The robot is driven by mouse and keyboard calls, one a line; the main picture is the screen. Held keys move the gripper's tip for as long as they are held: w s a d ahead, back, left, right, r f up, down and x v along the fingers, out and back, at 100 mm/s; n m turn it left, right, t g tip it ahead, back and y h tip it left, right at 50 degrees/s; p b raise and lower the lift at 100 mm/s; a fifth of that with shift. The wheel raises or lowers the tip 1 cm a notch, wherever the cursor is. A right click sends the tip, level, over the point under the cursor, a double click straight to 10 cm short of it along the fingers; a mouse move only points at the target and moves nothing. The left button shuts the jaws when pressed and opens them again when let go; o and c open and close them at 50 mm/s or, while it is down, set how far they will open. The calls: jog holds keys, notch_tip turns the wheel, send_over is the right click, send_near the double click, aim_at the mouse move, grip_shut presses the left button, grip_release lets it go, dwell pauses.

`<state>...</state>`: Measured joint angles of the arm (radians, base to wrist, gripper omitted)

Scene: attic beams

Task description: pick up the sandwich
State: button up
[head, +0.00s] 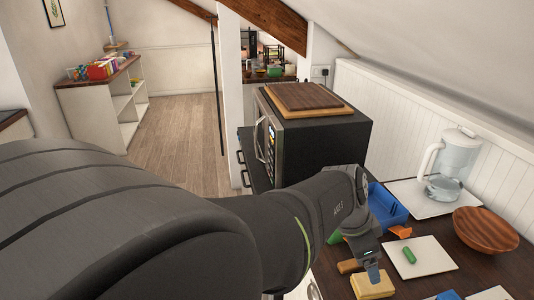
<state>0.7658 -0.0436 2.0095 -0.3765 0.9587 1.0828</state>
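A pale tan, bread-coloured block (373,286), which looks like the sandwich, lies on the dark counter at the bottom of the head view. My gripper (372,273) points down right over it, overlapping its far edge in the picture. I cannot tell whether the gripper touches it or hangs a little above. The fingers are small and seen from behind, so their opening is unclear. Part of the block's far side is hidden by the gripper.
A brown piece (348,266) lies close left of the gripper. A blue bin (388,204), an orange item (400,231) and a white board (432,258) with a green object (409,255) are nearby. A wooden bowl (487,230), glass pitcher (453,163) and microwave (320,150) stand farther back.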

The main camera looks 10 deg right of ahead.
jog(key=x, duration=1.1)
jog(key=shift+w+d+f, duration=0.2)
jog(key=shift+f, duration=0.15)
jog(key=c, duration=1.1)
